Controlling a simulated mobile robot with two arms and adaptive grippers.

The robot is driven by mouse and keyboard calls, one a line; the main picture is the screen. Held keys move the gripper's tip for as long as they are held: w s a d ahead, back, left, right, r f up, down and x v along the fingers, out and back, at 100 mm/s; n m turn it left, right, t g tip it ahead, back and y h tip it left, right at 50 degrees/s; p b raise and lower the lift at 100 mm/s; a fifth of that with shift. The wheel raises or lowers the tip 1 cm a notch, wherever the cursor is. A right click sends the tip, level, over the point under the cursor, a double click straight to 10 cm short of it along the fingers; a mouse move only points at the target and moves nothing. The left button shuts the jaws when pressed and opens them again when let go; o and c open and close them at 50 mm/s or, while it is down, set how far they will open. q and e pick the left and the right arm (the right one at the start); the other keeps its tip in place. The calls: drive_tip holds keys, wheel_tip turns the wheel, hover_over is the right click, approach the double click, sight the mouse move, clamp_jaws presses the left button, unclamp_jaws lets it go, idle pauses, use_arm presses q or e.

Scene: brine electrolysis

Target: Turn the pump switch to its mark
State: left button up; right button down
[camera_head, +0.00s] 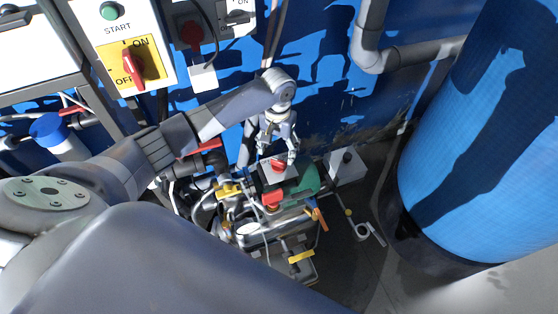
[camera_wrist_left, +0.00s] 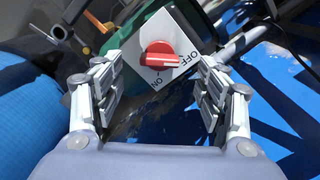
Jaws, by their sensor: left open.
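The pump switch (camera_wrist_left: 158,54) is a red rotary knob on a white plate marked OFF and ON. In the left wrist view its handle lies about crosswise, with one end toward the OFF lettering. ON is printed below the knob. In the head view the pump switch (camera_head: 278,166) sits on top of the green pump unit (camera_head: 305,180). My left gripper (camera_head: 279,152) is just above it, pointing down. In the left wrist view my left gripper (camera_wrist_left: 158,75) is open, its fingers on either side of the knob and apart from it. My right gripper is not in view.
Pipes and valves with yellow handles (camera_head: 300,257) crowd around the pump. A large blue tank (camera_head: 475,160) stands at the right. A panel with another red switch on a yellow plate (camera_head: 132,65) is at the upper left. A blue wall (camera_head: 330,75) is behind.

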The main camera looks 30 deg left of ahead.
sight(278, 162)
use_arm(q)
wheel_tip(278, 162, down, 6)
drive_tip(key=shift+w+f, duration=0.1)
drive_tip(key=shift+w, duration=0.05)
drive_tip(key=shift+f, duration=0.45)
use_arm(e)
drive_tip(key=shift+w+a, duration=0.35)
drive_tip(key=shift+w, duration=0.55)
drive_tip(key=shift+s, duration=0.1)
use_arm(q)
drive_tip(key=c, duration=1)
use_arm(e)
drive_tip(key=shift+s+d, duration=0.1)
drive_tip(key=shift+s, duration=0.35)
